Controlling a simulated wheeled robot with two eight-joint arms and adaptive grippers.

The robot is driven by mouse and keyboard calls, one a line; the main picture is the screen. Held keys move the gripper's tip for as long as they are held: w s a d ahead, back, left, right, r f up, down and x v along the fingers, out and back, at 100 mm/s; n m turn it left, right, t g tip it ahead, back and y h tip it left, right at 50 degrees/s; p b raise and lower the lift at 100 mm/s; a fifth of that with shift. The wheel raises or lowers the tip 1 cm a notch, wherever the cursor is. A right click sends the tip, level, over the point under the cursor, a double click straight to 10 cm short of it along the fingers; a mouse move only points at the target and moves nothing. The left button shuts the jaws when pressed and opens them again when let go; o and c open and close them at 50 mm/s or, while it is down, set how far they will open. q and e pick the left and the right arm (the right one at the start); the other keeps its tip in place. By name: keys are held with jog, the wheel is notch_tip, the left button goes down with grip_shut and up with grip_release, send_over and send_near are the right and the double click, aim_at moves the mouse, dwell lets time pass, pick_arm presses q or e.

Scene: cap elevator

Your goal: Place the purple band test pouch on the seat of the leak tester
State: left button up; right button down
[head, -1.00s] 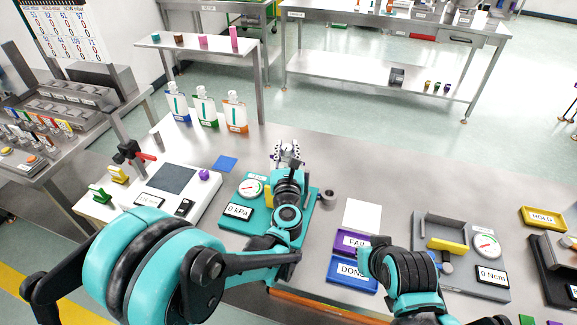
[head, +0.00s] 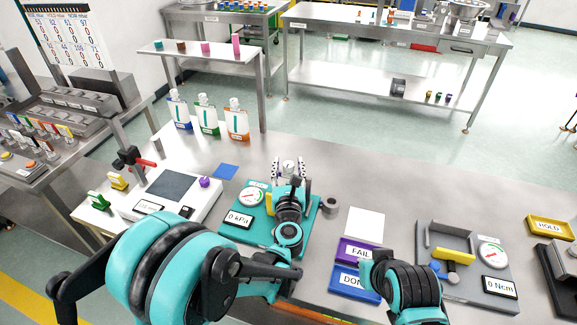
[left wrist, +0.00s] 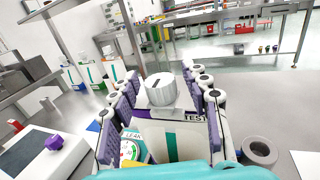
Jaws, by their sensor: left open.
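My left gripper (head: 289,167) is open above the far side of the teal leak tester (head: 228,228), with its purple-padded fingers spread. Between the fingers, in the left wrist view, is the test pouch (left wrist: 186,146), pale with a round white cap (left wrist: 160,90) and a dark purple band reading TEST. In the head view only its white cap (head: 289,167) shows clearly. The pouch looks upright, with gaps between cap and fingers. The tester's seat and the pouch's bottom are hidden, so contact between them cannot be told.
A white scale-like device (head: 165,195) with a purple knob stands to the left. A grey ring (head: 329,206) stands close to the tester's right side. FAIL (head: 358,252) and DONE trays lie further right. Several banded pouches (head: 207,115) stand behind on the left.

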pick_arm(q)
jog(key=shift+r, duration=0.1)
jog(key=shift+s+r, duration=0.1)
jog(key=shift+s, duration=0.1)
jog(key=s+p, duration=0.1)
jog(key=s, duration=1.1)
notch_tip(320, 180, up, 8)
jog(key=m+g+h, duration=0.1)
jog(key=m+h, duration=0.5)
jog(key=m, duration=1.3)
jog(key=s+a+f+m+g+y, duration=0.3)
jog(key=s+a+f+m+g, duration=0.2)
jog(key=s+a+m, duration=0.3)
jog(key=s+a+f+m+g+y, duration=0.3)
jog(key=s+a+f+m+g, duration=0.2)
jog(key=s+a+f+m, duration=0.2)
jog(key=s+a+m, duration=0.1)
jog(key=a+m, duration=0.1)
jog(key=a, duration=0.1)
